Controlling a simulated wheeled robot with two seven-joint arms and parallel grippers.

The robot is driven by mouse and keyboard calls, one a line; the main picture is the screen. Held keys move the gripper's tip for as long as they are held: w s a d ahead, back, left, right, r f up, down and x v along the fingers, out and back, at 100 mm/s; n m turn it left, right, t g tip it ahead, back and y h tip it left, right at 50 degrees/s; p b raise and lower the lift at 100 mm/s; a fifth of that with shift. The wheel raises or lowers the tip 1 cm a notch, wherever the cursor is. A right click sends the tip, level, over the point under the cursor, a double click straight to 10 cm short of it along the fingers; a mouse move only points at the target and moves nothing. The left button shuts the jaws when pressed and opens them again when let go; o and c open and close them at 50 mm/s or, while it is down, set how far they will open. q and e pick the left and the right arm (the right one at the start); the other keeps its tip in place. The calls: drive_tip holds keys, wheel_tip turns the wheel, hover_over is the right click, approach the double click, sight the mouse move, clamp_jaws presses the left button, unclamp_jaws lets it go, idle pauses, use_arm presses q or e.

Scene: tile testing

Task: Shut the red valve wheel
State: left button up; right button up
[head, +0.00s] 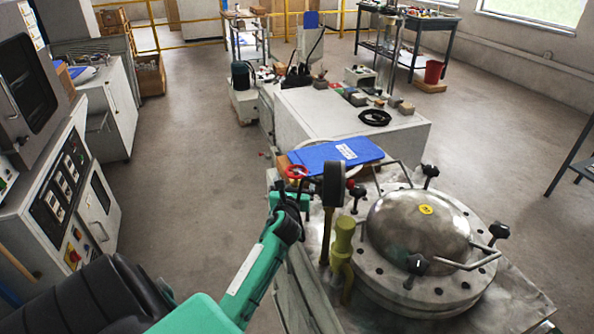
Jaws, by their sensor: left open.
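The red valve wheel (296,171) is a small ring at the back left corner of the metal pressure vessel's table, left of the blue folder. My left gripper (294,193) is at the end of the green arm that comes in from the lower left. It is open and just below the wheel in the picture. The fingers are small and partly hidden, so I cannot tell whether they touch the wheel. My right gripper is not in view.
The domed steel vessel (419,226) with black knobs stands to the right. A dark gauge (334,184) and a yellow-green handle (343,243) rise close to my arm's right. A blue folder (337,154) lies behind. Grey control cabinets (60,185) stand left; the floor between is clear.

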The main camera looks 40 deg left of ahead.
sight(298, 165)
use_arm(q)
drive_tip(key=x, duration=0.6)
drive_tip(key=c, duration=1)
